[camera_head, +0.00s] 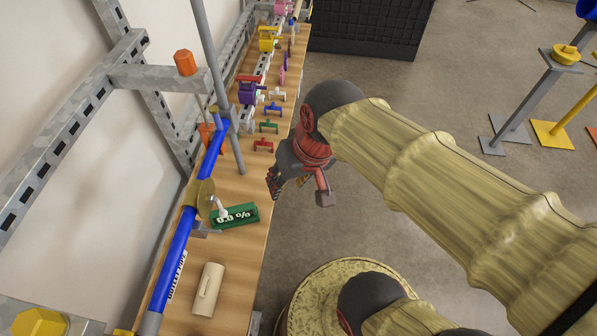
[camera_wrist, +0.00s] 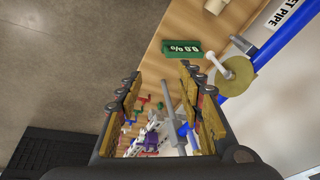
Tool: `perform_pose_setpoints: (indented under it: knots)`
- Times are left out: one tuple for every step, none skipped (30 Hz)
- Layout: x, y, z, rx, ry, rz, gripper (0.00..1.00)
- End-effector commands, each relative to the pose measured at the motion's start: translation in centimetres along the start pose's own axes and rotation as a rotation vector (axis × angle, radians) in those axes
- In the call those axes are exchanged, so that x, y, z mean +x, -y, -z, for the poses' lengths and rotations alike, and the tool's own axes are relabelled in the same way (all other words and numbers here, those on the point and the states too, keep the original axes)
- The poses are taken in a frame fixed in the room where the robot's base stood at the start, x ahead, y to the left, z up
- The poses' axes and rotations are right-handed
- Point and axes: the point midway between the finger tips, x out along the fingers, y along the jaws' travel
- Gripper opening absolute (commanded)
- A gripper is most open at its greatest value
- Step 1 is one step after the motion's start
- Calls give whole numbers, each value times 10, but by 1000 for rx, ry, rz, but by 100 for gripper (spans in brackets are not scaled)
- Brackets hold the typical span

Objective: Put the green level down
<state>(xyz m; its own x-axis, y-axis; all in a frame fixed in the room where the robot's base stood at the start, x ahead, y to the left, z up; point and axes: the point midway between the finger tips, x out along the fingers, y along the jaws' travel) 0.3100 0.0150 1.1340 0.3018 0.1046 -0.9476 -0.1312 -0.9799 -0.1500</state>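The green level (camera_head: 242,221) lies on the wooden bench beside the blue pipe, its "0.0 %" display showing. It also appears in the wrist view (camera_wrist: 174,55), ahead of the fingers and apart from them. My gripper (camera_head: 273,183) hangs at the bench's right edge, above and beyond the level in the head view. In the wrist view my gripper (camera_wrist: 162,76) has its fingers spread, with nothing held between them. A white knob on the brass-coloured disc (camera_head: 205,197) sits right against or close to the level; contact is unclear.
The blue outlet pipe (camera_head: 178,253) runs along the bench's left side. A cream block (camera_head: 208,288) lies at the near end of the wooden bench (camera_head: 248,257). A grey upright pole (camera_head: 211,62) and several small coloured valves stand farther back. Open floor lies right of the bench.

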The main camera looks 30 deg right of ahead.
Motion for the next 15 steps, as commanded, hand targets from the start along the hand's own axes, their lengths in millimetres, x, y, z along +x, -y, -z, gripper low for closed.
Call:
perform_pose_setpoints:
  knots:
    - [-12,-1,0,-50,-55,-20,37]
    - [-18,-3,-1,-74,-79,-32,37]
    - [-24,-5,-1,-102,-108,-46,37]
    - [-28,-6,-1,-121,-128,-56,37]
    - [-32,-7,-1,-137,-145,-64,37]
    - [-36,-8,-1,-154,-164,-73,37]
    - [-38,-9,-1,-163,-174,-78,37]
    - [-40,-10,-1,-170,-182,-82,37]
    - [-41,-10,-1,-177,-189,-87,37]
    - [-42,-11,-1,-181,-192,-89,37]
    - [-42,-11,-1,-183,-194,-90,37]
    - [-42,-11,-1,-184,-194,-91,37]
    - [-42,-11,-1,-184,-194,-91,37]
    - [-42,-11,-1,-183,-194,-91,37]
    - [-42,-11,-1,-183,-193,-90,37]
